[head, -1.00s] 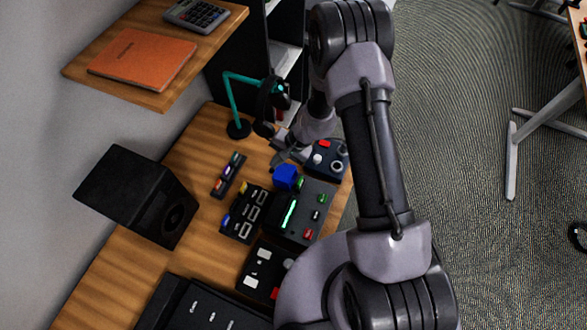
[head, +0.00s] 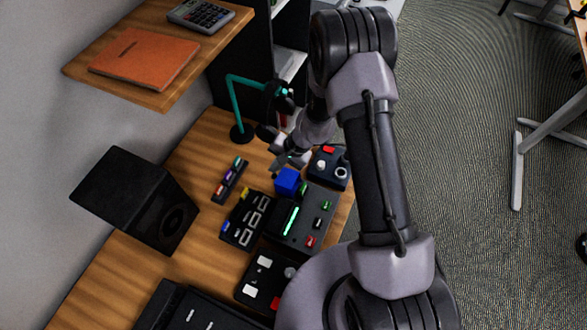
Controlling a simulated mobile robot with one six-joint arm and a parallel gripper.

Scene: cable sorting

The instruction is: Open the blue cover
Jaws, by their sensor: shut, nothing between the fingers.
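The blue cover (head: 287,181) looks like a small blue box at the far left corner of a dark control panel (head: 322,198). From this view I cannot tell whether it is closed or how it is hinged. My gripper (head: 276,168) is just behind and to the left of the blue cover, very close to it. Its fingers are small and partly blurred here. They are shut with nothing between them. I cannot tell whether they touch the cover.
A dark box with a red button (head: 329,150) stands right of my gripper. A switch panel (head: 246,219), a narrow strip (head: 231,181) and a black speaker (head: 140,195) lie to the left. A teal stand (head: 236,105) rises behind. A wooden shelf (head: 152,98) overhangs at upper left.

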